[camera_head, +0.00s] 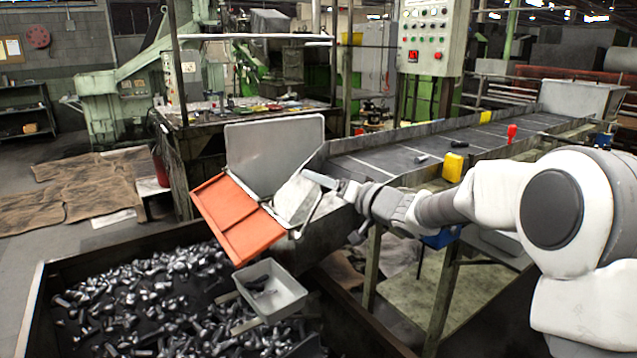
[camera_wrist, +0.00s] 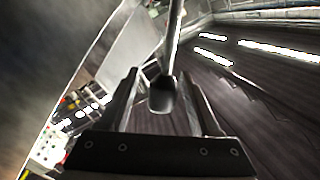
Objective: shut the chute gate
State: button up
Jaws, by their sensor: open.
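An orange panel (camera_head: 238,218) slants down at the chute's lower end, above the parts bin; it looks like the chute gate, though I cannot be sure. A pale grey plate (camera_head: 275,150) stands upright behind it. The pale chute mouth (camera_head: 298,198) lies between the panel and the conveyor. My gripper (camera_head: 345,189) is at the right of the chute mouth, apart from the orange panel. In the wrist view my open gripper (camera_wrist: 164,98) has a thin bar with a dark rounded end (camera_wrist: 162,92) showing between its fingers. Whether they touch it is unclear.
A large bin (camera_head: 32,305) full of metal bolts stands below, with a small grey tray (camera_head: 272,290) at its edge. The conveyor (camera_head: 450,142) runs back right, with a yellow block (camera_head: 453,168) and a red item (camera_head: 511,133) along it. A control box (camera_head: 432,38) stands behind.

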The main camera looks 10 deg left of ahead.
jog(key=shift+w+a, duration=0.2)
jog(key=shift+a, duration=0.2)
grip_shut()
dwell(1.3)
